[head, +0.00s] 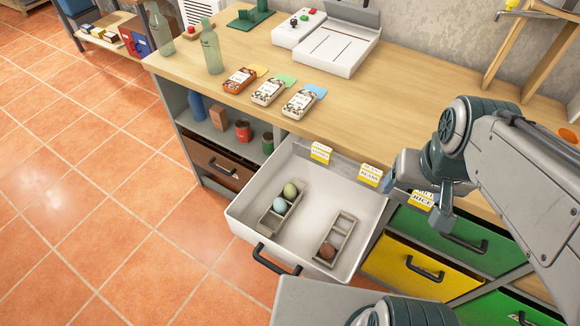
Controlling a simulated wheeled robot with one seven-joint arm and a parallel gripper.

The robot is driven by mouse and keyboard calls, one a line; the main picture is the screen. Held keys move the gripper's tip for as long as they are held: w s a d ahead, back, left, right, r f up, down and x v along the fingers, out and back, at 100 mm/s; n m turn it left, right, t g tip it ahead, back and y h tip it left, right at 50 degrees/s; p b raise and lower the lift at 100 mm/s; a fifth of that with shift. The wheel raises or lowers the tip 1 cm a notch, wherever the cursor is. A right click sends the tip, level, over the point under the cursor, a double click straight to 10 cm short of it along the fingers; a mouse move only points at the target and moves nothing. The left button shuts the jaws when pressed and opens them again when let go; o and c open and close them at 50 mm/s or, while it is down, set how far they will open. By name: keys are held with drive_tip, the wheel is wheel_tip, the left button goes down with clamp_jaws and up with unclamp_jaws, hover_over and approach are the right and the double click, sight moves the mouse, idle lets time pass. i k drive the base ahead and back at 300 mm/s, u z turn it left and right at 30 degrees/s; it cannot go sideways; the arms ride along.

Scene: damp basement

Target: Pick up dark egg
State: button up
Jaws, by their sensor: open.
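The dark brown egg (328,251) sits in the near end compartment of the right egg rack (346,224) in the open white drawer (263,233). The other compartments of that rack look empty. In the left rack (267,220), a pale blue egg (280,205) and an olive-green egg (290,190) sit side by side. My gripper (414,204) is open above the drawer's right side, to the right of and beyond the dark egg, and apart from it.
The wooden worktop (400,92) behind holds several packets, a bottle (211,47) and a white device (326,47). Green and yellow drawers (405,268) are below right. The drawer's middle floor is clear.

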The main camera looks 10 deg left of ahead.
sight(326, 251)
drive_tip(key=z, duration=0.05)
drive_tip(key=k, duration=0.4)
drive_tip(key=u, duration=1.15)
